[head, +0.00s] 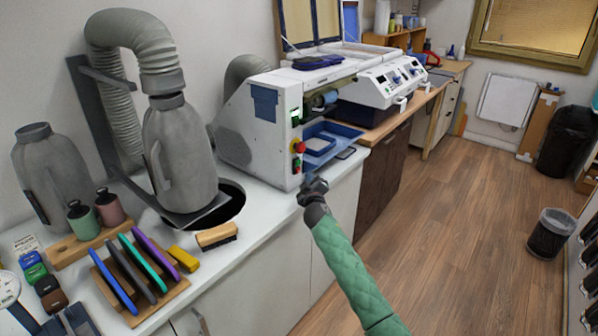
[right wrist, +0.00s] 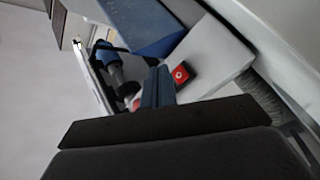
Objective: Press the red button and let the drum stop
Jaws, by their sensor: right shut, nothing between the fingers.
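The grinding machine (head: 262,125) stands on the white counter. Its front panel carries a round red button (head: 299,147) with a green button (head: 297,166) below it. The drum, a bluish roller (head: 323,99), sits at the machine's side opening; I cannot tell whether it turns. My right gripper (head: 313,186) is shut and empty, just below and in front of the buttons, apart from the red one. My left gripper is not in view.
A blue-rimmed tray (head: 325,144) projects from the machine right of the buttons. A grey extraction hose and canister (head: 180,150) stand to the left. A brush (head: 216,236) and a rack of coloured insoles (head: 135,268) lie on the near counter.

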